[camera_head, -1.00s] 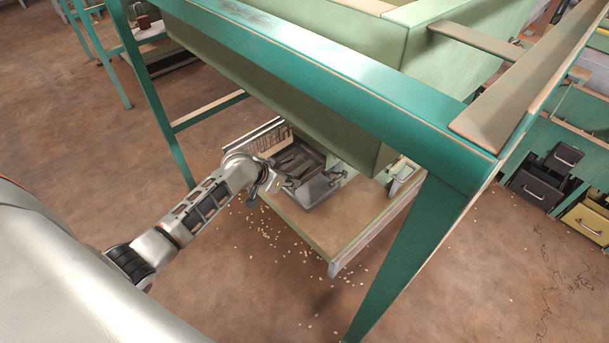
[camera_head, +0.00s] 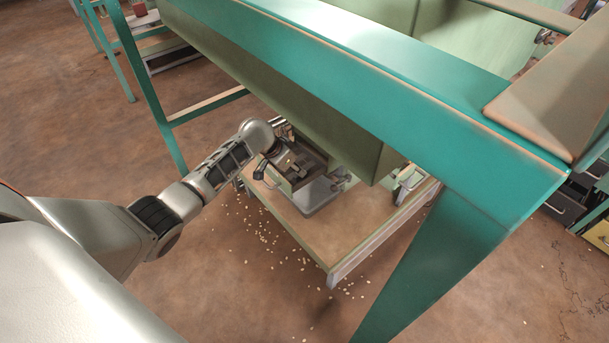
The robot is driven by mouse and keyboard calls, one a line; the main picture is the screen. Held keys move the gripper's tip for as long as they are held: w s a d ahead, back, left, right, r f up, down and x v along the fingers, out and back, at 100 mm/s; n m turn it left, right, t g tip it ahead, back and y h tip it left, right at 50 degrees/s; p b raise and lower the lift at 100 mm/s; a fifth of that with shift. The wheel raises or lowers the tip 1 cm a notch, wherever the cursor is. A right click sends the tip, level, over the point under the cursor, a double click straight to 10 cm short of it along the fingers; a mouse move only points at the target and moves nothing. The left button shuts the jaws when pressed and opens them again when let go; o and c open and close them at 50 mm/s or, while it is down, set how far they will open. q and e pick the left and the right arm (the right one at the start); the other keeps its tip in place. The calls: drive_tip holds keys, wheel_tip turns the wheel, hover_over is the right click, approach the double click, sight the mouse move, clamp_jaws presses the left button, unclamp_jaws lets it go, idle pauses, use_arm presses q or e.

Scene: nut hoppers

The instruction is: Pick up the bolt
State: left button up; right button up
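My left gripper (camera_head: 276,169) hangs at the end of my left arm, over the left edge of the low wooden shelf (camera_head: 340,237) under the green hopper. Its dark fingers look spread apart, with nothing visible between them. It is beside a grey metal machine or scale (camera_head: 320,194) on that shelf. I cannot make out a bolt; it may be hidden behind the gripper or too small to see. My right gripper is not in view.
The green hopper (camera_head: 270,85) and its teal frame beam (camera_head: 370,62) overhang the shelf. A teal leg (camera_head: 425,265) stands at the front right. Small pale pieces (camera_head: 262,232) lie scattered on the brown floor. Dark and yellow drawers are at the far right.

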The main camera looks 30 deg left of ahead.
use_arm(q)
drive_tip(key=f, duration=0.2)
drive_tip(key=shift+w+f+b, duration=0.25)
drive_tip(key=shift+f+b, duration=0.1)
drive_tip(key=shift+w+d+r, duration=0.1)
drive_tip(key=shift+w+r, duration=0.1)
drive_tip(key=shift+r, duration=0.2)
clamp_jaws()
